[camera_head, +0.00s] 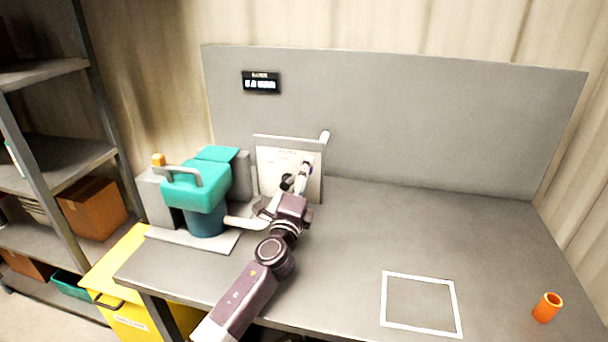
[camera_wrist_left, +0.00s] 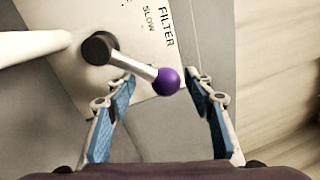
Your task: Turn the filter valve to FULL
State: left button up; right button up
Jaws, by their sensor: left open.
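The filter valve's lever (camera_wrist_left: 138,67) runs from a black hub (camera_wrist_left: 100,48) to a purple ball end (camera_wrist_left: 167,81) in the left wrist view. The printed words FILTER and SLOW show on its pale panel (camera_wrist_left: 80,12); no FULL mark is legible. The lever points away from SLOW, up and right in the head view, where the panel (camera_head: 270,160) stands upright and the purple ball is small and partly hidden. My left gripper (camera_wrist_left: 160,88) is open, its blue-padded fingers on either side of the ball, with no clear contact. My right gripper is not in view.
A teal pump unit (camera_head: 197,186) stands left of the panel, with a white pipe (camera_head: 240,222) near my wrist. A dark display (camera_head: 261,82) hangs on the grey backboard. The right table is mostly clear, with a white square outline (camera_head: 458,305) and orange cup (camera_head: 546,309).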

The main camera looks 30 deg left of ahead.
pick_arm(q)
jog(key=shift+s+d, duration=0.2)
jog(key=shift+d, duration=0.05)
jog(key=v, duration=1.1)
jog(key=shift+s+f, duration=0.15)
jog(key=shift+s, duration=0.15)
jog(key=shift+a, duration=0.2)
